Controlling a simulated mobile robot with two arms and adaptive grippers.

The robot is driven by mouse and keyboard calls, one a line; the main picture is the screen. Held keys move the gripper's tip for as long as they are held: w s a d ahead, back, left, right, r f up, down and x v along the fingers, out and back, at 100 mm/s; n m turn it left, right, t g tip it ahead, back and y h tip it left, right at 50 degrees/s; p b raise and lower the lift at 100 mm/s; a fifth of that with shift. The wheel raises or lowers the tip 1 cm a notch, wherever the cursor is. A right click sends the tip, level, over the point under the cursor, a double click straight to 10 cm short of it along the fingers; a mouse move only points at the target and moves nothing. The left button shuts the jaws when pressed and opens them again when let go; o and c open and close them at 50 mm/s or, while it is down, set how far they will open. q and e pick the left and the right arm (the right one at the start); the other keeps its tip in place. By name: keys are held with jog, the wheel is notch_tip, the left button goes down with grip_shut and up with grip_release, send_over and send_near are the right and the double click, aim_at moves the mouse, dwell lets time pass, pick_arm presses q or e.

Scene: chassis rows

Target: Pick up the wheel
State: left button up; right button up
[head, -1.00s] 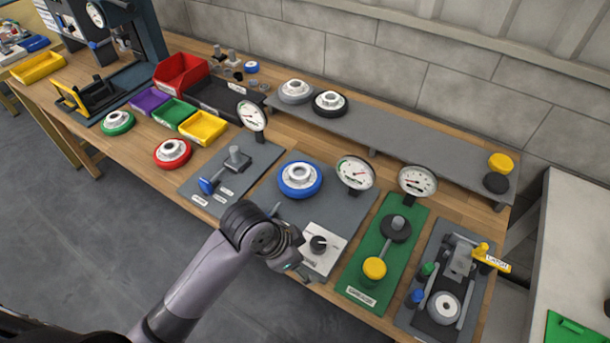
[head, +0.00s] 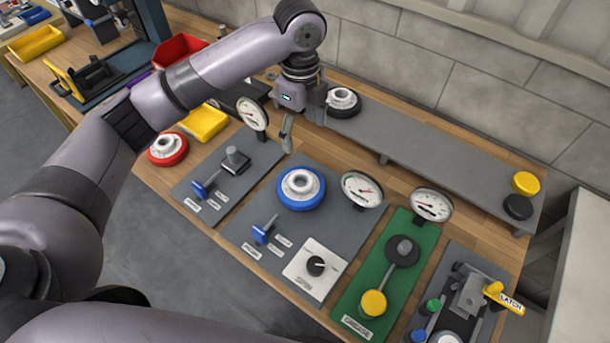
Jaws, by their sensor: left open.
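Several wheels with pale hubs are in the head view. A blue-rimmed wheel (head: 301,202) lies on a grey panel in the middle of the bench. A black-rimmed wheel (head: 345,111) sits on the raised grey shelf. A red-rimmed wheel (head: 167,157) lies on the bench at the left. My left gripper (head: 303,122) is open, pointing down at the shelf's left end, just left of the black-rimmed wheel. I cannot tell whether a finger touches that wheel. The grey wheel's former spot on the shelf is hidden behind my left arm and gripper. My right gripper is not in view.
A yellow bin (head: 203,123) and a red bin (head: 178,50) are at the left. The shelf's middle (head: 430,148) is clear. Yellow and black discs (head: 525,184) lie at its right end.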

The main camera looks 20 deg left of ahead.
pick_arm(q)
jog(key=p, duration=0.2)
send_over(300, 183)
notch_tip(300, 183, down, 5)
jog(key=f, duration=0.4)
jog(key=w+f, duration=0.1)
jog(key=f, duration=0.1)
jog(key=shift+p, duration=0.3)
jog(key=shift+s+f, duration=0.15)
jog(key=shift+f, duration=0.25)
jog(key=f, duration=0.1)
jog(key=f+p, duration=0.1)
jog(key=f, duration=0.1)
jog(key=f+p, duration=0.1)
jog(key=shift+s+f, duration=0.2)
jog(key=shift+s, duration=0.15)
jog(key=shift+f, duration=0.2)
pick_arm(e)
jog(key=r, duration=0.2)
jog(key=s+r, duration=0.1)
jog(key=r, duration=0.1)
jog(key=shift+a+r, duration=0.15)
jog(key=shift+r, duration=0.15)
pick_arm(q)
jog(key=shift+c, duration=0.4)
